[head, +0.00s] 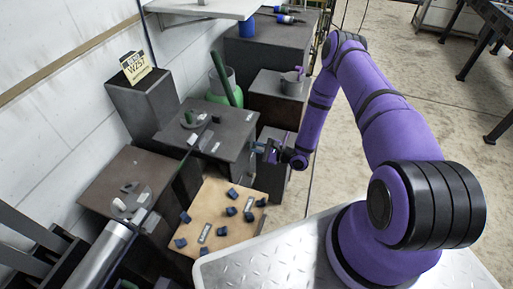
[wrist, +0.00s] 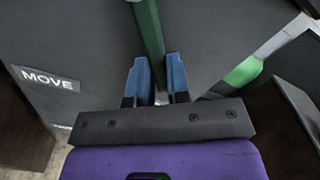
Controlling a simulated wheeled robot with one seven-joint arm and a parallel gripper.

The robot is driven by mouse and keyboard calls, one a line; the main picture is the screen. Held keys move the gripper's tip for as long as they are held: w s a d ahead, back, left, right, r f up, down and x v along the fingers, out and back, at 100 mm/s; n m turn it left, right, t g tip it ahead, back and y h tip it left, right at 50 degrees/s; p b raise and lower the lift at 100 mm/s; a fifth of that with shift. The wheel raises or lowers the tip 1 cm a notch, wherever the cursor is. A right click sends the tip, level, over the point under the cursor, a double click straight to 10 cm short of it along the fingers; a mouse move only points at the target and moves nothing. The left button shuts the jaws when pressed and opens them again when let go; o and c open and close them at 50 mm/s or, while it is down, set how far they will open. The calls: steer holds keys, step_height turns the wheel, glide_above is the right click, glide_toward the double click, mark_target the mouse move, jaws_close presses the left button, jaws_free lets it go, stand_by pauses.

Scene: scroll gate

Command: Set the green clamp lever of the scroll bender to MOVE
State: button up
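In the wrist view the green clamp lever (wrist: 149,30) is a long green bar coming down from the top edge. Its lower end lies between the two blue fingertips of my gripper (wrist: 159,75). The fingers stand close together, one on each side, and the bar fills the narrow gap, so my gripper looks shut on it. A white-lettered MOVE label (wrist: 47,79) is on the dark surface to the left, apart from the lever. In the head view my gripper (head: 259,148) is at the right edge of a dark cabinet (head: 236,128); the lever there is hard to make out.
A light board (head: 222,241) with several small dark blocks lies in front. A green cylinder (head: 218,84) stands behind the cabinet.

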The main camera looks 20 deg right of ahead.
mark_target(241, 161)
jaws_close()
steer(key=shift+s, duration=0.1)
steer(key=shift+s+a+f+m, duration=0.25)
steer(key=shift+s+f+m, duration=0.05)
steer(key=shift+m, duration=0.5)
steer(key=m, duration=0.1)
steer(key=s+a+m, duration=0.1)
steer(key=shift+s+f+m, duration=0.1)
steer(key=shift+f+m, duration=0.2)
steer(key=m, duration=0.1)
steer(key=s+a+m, duration=0.1)
steer(key=shift+s+f+m, duration=0.1)
steer(key=shift+s+m, duration=0.05)
steer(key=shift+m, duration=0.25)
steer(key=s+m, duration=0.1)
steer(key=a+m, duration=0.1)
steer(key=m, duration=0.1)
steer(key=shift+s+a+r, duration=0.2)
steer(key=shift+s+a, duration=0.1)
steer(key=shift+s, duration=0.1)
steer(key=shift+s+a+r+m, duration=0.25)
steer(key=shift+s+a+m, duration=0.15)
steer(key=shift+m, duration=0.6)
steer(key=shift+s+a+r+m, duration=0.25)
steer(key=shift+s+m, duration=0.1)
steer(key=shift+m, duration=0.65)
